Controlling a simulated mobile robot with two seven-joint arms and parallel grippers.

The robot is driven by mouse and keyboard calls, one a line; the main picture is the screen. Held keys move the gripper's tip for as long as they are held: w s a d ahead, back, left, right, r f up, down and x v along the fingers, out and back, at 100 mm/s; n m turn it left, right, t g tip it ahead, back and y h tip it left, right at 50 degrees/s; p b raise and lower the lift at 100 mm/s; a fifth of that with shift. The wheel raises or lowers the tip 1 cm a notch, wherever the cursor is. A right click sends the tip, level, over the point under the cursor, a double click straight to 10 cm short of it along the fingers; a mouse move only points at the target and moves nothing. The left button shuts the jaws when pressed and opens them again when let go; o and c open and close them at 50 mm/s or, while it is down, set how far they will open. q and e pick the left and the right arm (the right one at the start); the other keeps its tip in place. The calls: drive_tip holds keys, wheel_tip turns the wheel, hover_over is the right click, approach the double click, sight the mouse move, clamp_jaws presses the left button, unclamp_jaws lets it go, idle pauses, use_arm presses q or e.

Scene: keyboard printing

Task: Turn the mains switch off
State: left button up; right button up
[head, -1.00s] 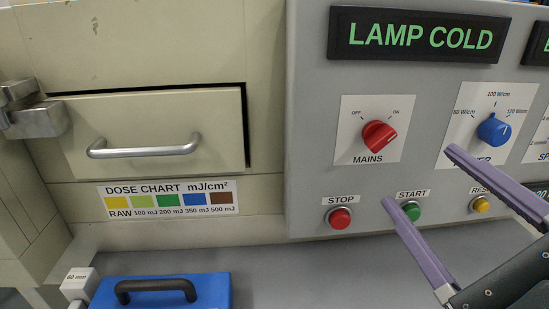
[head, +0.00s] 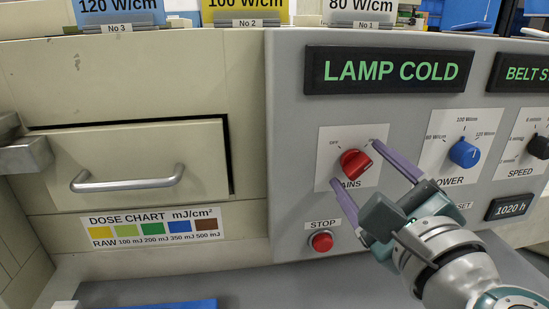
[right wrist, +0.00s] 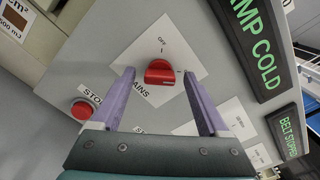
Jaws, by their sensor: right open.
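The mains switch (head: 355,164) is a red rotary knob on a white plate on the grey panel. My right gripper (head: 354,161) is open, with one purple finger above right of the knob and the other below left. In the right wrist view the red knob (right wrist: 159,75) lies between the fingertips of my right gripper (right wrist: 158,70), with gaps at both sides. I cannot tell how deep the fingertips reach.
The red STOP button (head: 321,242) is just below the mains plate. The blue POWER knob (head: 464,152) is to the right, and the LAMP COLD display (head: 388,70) is above. The START button is hidden behind my gripper. A drawer (head: 130,160) is at the left.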

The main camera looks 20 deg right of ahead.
clamp_jaws()
idle(0.5)
